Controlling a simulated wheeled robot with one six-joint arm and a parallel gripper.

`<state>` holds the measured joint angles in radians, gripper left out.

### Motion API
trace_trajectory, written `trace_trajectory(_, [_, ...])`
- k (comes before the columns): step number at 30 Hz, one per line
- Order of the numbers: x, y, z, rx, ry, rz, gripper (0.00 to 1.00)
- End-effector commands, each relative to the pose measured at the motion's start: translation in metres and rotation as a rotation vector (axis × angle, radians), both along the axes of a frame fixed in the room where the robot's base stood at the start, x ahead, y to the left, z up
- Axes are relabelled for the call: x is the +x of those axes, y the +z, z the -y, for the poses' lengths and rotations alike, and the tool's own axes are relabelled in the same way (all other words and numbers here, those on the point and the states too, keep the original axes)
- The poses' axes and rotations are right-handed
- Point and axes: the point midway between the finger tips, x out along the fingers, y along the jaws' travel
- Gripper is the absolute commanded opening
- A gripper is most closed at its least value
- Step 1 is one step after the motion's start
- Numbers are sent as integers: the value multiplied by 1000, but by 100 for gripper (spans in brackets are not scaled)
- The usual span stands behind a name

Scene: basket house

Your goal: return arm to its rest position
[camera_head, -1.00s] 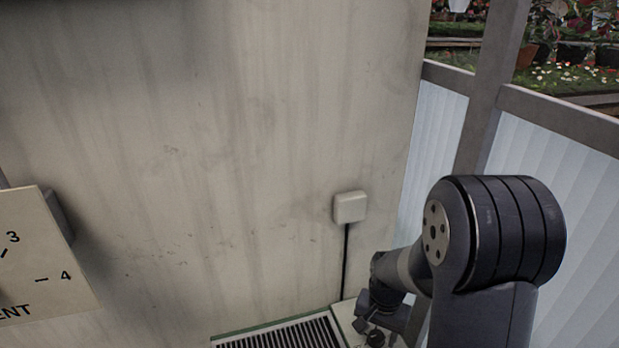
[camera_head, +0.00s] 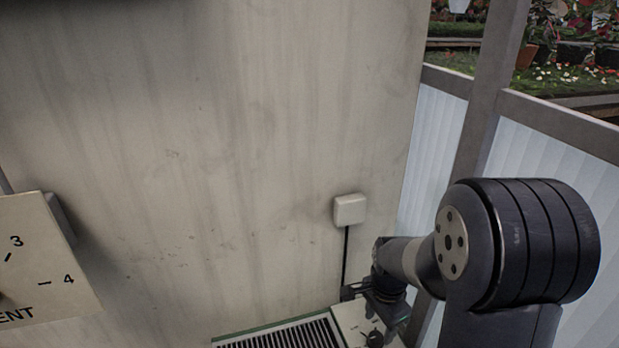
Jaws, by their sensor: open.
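My arm stands at the right of the head view, with its large dark joint in front of the white panelled partition. My gripper (camera_head: 362,316) is small and dark at the lower middle right, over the pale surface beside a slatted grille. Its two fingers look apart, with nothing seen between them. Part of the wrist is hidden behind my own arm links.
A stained pale wall (camera_head: 230,150) fills the middle. A white box (camera_head: 349,209) with a black cable is on it, close to my gripper. A marked dial panel (camera_head: 45,260) juts in at left. The slatted grille (camera_head: 285,337) lies below. Plants (camera_head: 570,60) show beyond the partition (camera_head: 560,150).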

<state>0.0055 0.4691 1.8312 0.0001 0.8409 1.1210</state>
Motion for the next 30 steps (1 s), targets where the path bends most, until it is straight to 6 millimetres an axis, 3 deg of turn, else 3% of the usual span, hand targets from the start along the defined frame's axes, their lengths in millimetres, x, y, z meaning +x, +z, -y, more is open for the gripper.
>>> trace_trajectory(6, [1, 40, 0, 0, 1, 4, 54])
trace_trajectory(12, [0, 59, 0, 0, 2, 1, 54])
trace_trajectory(30, [-2, 69, 2, -7, 15, 14, 54])
